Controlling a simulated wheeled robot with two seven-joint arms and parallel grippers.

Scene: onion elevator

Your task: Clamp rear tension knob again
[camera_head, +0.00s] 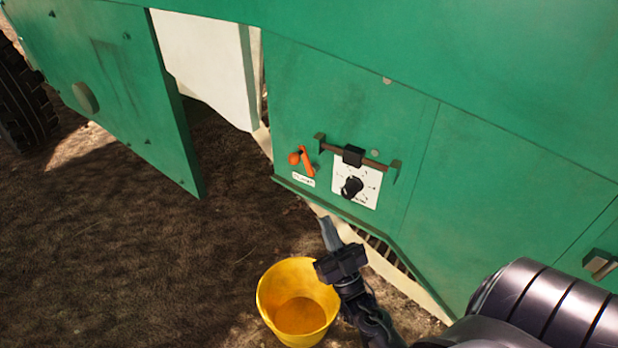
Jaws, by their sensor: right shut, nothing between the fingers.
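A black knob (351,187) sits on a white dial plate (368,191) on the green machine panel. A black clamp-like block (353,156) sits on a brown bar just above it. Which of these is the rear tension knob I cannot tell for sure. My right gripper (329,232) is shut and empty, pointing up below the panel's lower edge, apart from the knob. My left gripper is not in view.
An orange lever (306,161) with a round orange end is left of the dial. A yellow bucket (298,300) stands on the soil beside my right gripper. A green door (110,90) hangs open at the left. A tyre (22,105) is at the far left.

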